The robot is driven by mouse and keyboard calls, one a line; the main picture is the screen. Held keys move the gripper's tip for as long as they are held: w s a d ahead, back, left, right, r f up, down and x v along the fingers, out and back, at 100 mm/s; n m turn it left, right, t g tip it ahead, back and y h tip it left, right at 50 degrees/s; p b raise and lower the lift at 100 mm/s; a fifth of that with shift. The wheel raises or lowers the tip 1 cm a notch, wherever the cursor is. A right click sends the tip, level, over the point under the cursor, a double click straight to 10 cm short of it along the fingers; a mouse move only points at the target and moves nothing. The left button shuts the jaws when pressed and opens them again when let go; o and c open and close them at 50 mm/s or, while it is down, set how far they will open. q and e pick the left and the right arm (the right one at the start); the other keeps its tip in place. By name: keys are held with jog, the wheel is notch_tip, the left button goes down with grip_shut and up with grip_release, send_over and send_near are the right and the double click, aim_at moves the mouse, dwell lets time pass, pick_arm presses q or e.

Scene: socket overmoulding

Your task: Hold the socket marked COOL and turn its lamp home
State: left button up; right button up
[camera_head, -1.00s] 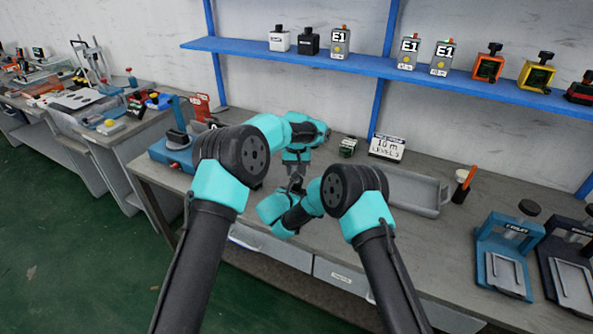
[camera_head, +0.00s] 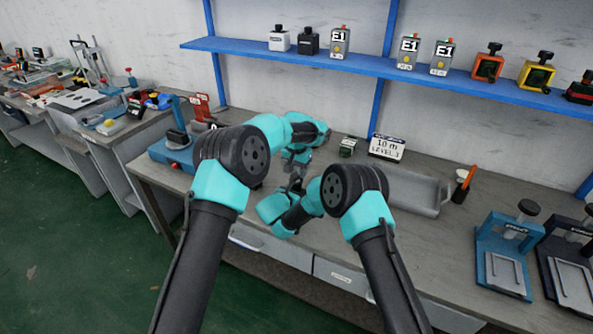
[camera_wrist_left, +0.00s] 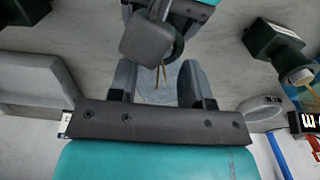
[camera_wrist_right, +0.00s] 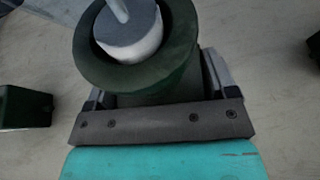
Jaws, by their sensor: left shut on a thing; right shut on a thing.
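A dark green round socket with a pale core and a thin rod (camera_wrist_right: 130,40) fills the right wrist view. My right gripper (camera_wrist_right: 160,92) is shut on its body. The left wrist view shows the held socket's dark rim (camera_wrist_left: 176,46) and thin brass wires, partly behind a grey finger of my right gripper. My left gripper (camera_wrist_left: 160,82) is just in front of it, its fingers around a pale, see-through piece, probably the lamp, hard to make out. In the head view my left gripper (camera_head: 296,170) and right gripper (camera_head: 291,189) meet above the bench. No COOL mark is readable.
Another dark green socket (camera_wrist_left: 272,42) with wires stands nearby; a green socket also shows on the bench (camera_head: 348,146). A sign (camera_head: 387,147), a grey tray (camera_head: 420,192) and a cup with an orange-handled tool (camera_head: 463,186) are to the right. A blue device (camera_head: 172,150) stands left.

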pick_arm(q)
jog(key=shift+r+m, duration=0.1)
jog(key=shift+m, duration=1.4)
jog(key=shift+d, duration=0.1)
jog(key=o, duration=0.9)
jog(key=shift+o, duration=0.2)
notch_tip(320, 180, up, 12)
